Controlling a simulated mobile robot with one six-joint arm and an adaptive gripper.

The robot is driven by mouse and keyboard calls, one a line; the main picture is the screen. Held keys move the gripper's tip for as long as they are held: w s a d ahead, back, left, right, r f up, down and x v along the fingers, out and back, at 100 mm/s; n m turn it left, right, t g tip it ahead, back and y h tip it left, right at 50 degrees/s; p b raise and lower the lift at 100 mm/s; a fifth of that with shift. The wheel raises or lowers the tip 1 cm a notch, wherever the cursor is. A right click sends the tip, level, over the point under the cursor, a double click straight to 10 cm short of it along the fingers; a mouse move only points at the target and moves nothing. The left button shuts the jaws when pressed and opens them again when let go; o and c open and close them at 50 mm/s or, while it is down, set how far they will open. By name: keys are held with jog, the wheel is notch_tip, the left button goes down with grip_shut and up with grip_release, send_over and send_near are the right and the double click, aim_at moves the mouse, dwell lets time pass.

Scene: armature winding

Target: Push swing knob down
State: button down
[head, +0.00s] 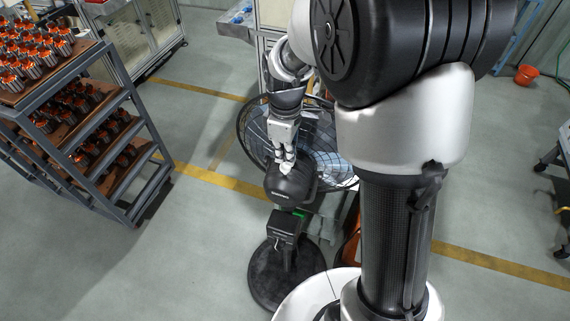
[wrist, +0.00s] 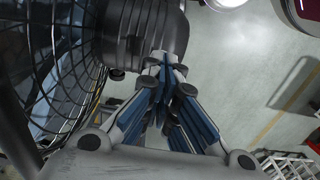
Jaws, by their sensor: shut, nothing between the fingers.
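A black pedestal fan stands in the middle of the head view, with a round wire cage (head: 252,130), a dark motor housing (head: 291,188) and a round base (head: 265,280). My gripper (head: 287,164) points down at the top of the motor housing. In the wrist view my gripper (wrist: 163,62) is shut and empty, its blue-padded fingers together at the edge of the ribbed motor housing (wrist: 145,25). The fan cage (wrist: 60,60) fills the left side there. I cannot make out the swing knob; the fingertips may cover it. I cannot tell whether they touch the housing.
A metal rack (head: 137,160) with several orange-and-silver motor parts stands at the left. A control box (head: 286,226) sits on the fan's pole. An orange bucket (head: 526,74) is at the far right. Grey floor between the rack and the fan is clear, crossed by yellow lines.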

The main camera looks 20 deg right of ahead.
aim_at(285, 166)
jog(key=shift+f+b, duration=1.05)
jog(key=shift+f, duration=0.4)
dwell(1.2)
jog(key=shift+r, duration=0.15)
jog(key=shift+r+p, duration=3.1)
jog(key=shift+r, duration=0.85)
